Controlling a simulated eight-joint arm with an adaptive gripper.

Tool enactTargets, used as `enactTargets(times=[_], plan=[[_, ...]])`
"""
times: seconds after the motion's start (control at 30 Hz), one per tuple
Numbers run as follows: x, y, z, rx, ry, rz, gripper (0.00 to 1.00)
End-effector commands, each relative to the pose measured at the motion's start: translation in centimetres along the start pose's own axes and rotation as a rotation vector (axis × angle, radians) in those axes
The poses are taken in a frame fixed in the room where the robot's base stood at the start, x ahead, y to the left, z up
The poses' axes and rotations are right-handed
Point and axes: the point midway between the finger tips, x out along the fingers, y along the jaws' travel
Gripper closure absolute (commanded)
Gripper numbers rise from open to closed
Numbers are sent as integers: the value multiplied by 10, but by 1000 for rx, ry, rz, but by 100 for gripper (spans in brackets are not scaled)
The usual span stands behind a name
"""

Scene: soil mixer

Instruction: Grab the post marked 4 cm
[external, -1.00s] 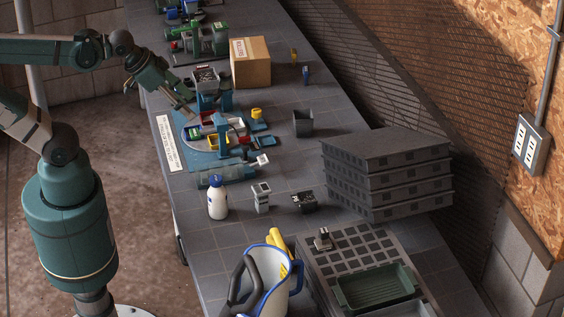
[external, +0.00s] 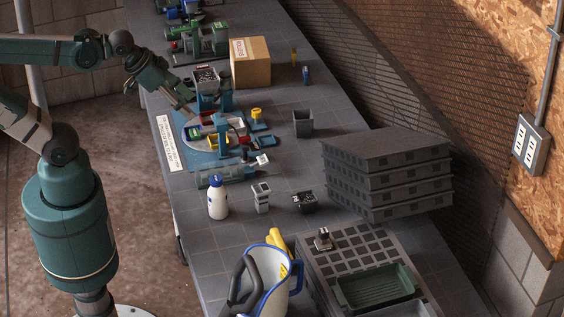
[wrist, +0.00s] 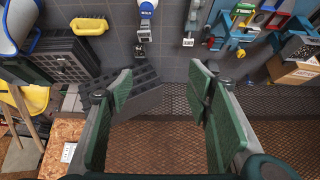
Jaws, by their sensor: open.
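I cannot read a 4 cm mark on anything, so I cannot tell which piece is the marked post. Blue upright parts (external: 226,101) stand at the blue soil mixer station (external: 180,133) in the external view. Red, yellow and green pieces lie on its round plate. The station also shows at the top right of the wrist view (wrist: 232,38). My gripper (external: 188,108) is at the left side of the station, angled down toward it. In the wrist view my gripper (wrist: 166,92) is open, its green pads wide apart with nothing between them.
A cardboard box (external: 251,63) stands behind the station and a dark open cup (external: 303,124) to its right. A white bottle (external: 217,198), a small grey device (external: 261,198) and stacked grey trays (external: 386,172) are nearer.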

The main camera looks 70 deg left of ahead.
Motion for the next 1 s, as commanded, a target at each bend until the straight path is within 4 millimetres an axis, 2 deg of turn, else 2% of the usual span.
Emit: enactTargets(times=[0.07, 0.13, 0.17, 0.67, 1.0], plan=[[0, 0, 0, 0, 0, 0, 50], [0, 0, 0, 0, 0, 0, 60], [0, 0, 0, 0, 0, 0, 61], [4, 1, -2, 23, -10, 1, 61], [26, 5, -16, 169, -71, 12, 61]])
